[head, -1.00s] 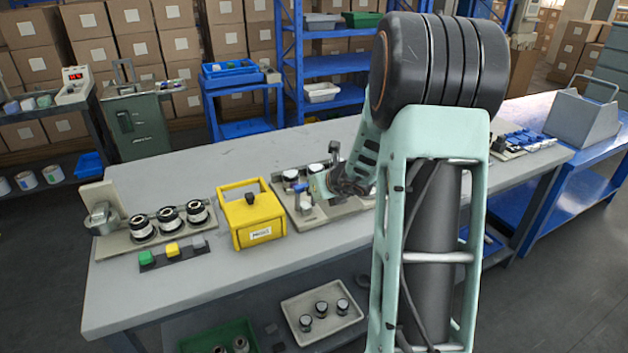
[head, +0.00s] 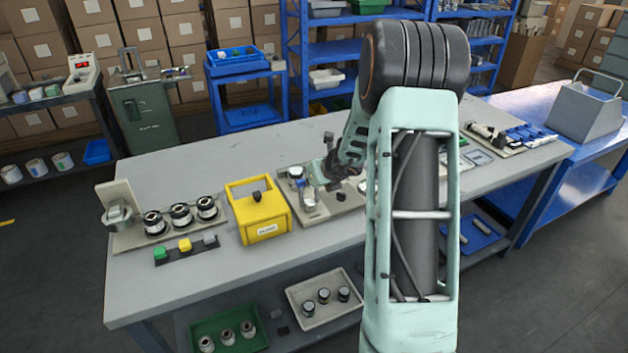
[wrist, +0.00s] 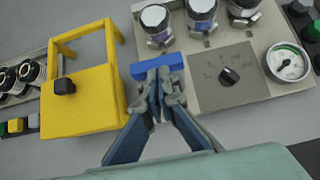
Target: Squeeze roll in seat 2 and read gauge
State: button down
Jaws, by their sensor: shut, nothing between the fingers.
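The seat plate (wrist: 197,92) carries three upright rolls with white tops: a left roll (wrist: 158,22), a middle roll (wrist: 202,14) and a right roll (wrist: 243,8) partly cut off. Seat numbers are not readable. A round white gauge (wrist: 288,62) sits at the plate's right end; its reading is too small to tell. A black knob (wrist: 229,75) is left of it. My gripper (wrist: 158,80) is shut and empty, in front of the left roll. A blue block (wrist: 157,65) shows at its fingertips; I cannot tell if they touch. The head view shows my gripper (head: 328,178) over the plate.
A yellow box with a handle (head: 258,213) stands close left of the plate. Further left is a rack with several dark rolls (head: 180,214) and a button strip (head: 185,247). More fixtures (head: 490,140) lie to the right. The grey table's (head: 170,170) back left is clear.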

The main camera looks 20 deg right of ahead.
jog(key=shift+w+r+p, duration=0.1)
jog(key=shift+w+p, duration=0.4)
jog(key=shift+w, duration=0.75)
